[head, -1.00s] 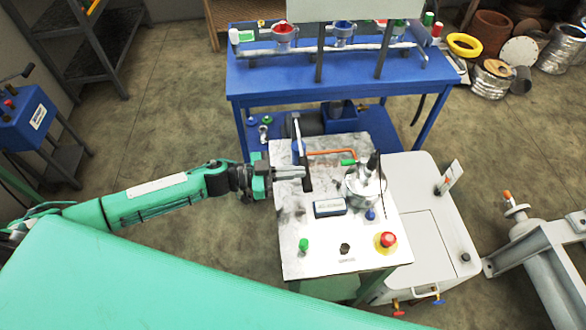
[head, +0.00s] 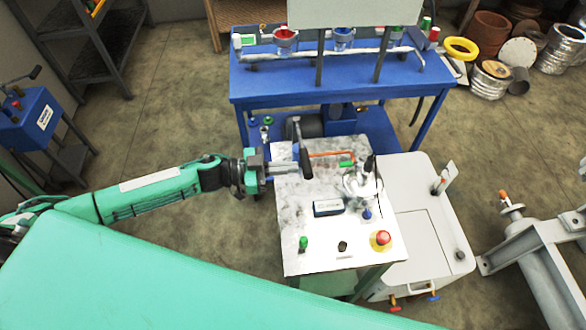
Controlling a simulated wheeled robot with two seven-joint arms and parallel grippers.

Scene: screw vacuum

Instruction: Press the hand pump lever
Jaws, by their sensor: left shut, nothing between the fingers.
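The hand pump lever (head: 306,163) is a dark bar at the back left of the white-topped bench (head: 300,222), with its near end over the worktop. My left gripper (head: 297,168) comes in from the left, just over the bench's left edge. Its fingers are shut with nothing between them, and the tips are right beside the lever's near part. I cannot tell whether they touch it. The lever's base is partly hidden. My right gripper is not in view.
The bench carries a silver vessel (head: 361,187), a small dark box (head: 328,207), a red button (head: 381,239) and a green button (head: 303,243). A blue table (head: 345,84) stands behind, and a white cabinet (head: 425,225) stands at the right. Floor is open at the left.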

